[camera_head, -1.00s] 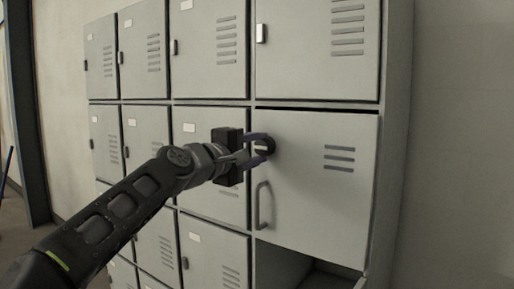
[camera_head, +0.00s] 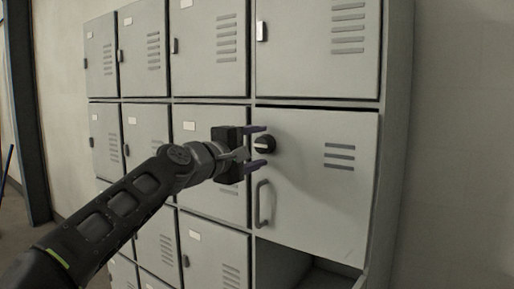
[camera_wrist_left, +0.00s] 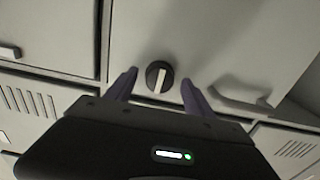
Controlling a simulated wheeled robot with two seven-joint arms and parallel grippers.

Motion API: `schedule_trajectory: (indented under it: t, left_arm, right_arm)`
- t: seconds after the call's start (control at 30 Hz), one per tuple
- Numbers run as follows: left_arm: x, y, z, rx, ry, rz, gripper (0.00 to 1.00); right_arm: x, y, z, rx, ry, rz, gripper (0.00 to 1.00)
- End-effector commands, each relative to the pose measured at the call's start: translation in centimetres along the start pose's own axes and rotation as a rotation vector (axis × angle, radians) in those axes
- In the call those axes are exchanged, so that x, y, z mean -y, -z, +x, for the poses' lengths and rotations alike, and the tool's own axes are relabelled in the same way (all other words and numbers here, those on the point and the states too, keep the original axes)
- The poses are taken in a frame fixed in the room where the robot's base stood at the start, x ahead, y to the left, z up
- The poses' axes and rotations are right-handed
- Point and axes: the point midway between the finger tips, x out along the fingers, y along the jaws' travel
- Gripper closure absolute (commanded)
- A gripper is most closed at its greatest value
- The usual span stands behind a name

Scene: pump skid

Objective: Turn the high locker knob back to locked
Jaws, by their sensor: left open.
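The knob (camera_head: 264,145) is a round black dial with a light bar across its face, on the upper left of a grey locker door (camera_head: 315,200). In the left wrist view the knob (camera_wrist_left: 159,77) shows its pale bar close to upright in the picture, slightly tilted. My left gripper (camera_head: 262,147) is open, its two purple fingers above and below the knob in the head view. In the left wrist view the fingers (camera_wrist_left: 158,88) stand apart on either side of the knob, with gaps to it. My right gripper is not in view.
A bar handle (camera_head: 263,204) sits below the knob on the same door. An open compartment (camera_head: 300,272) lies under that door. Other closed lockers (camera_head: 209,48) fill the left and top. A bare wall (camera_head: 460,150) is at the right.

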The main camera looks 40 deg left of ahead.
Motion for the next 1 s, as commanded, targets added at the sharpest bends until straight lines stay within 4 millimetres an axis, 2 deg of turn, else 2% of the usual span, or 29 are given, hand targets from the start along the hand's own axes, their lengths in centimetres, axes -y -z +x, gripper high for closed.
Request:
schedule_trajectory:
  t: [0.17, 0.6, 1.0]
  left_arm:
    - [0.0, 0.1, -1.0, -0.001, -0.002, 0.0, 0.38]
    - [0.1, 0.1, -7.3, -0.001, -0.001, 0.0, 0.38]
    - [0.0, 0.0, -7.8, 0.0, 0.0, 0.0, 0.38]
  right_arm:
    - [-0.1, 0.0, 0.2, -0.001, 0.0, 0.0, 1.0]
    - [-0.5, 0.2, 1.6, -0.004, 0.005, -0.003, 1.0]
    - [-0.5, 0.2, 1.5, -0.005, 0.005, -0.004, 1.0]
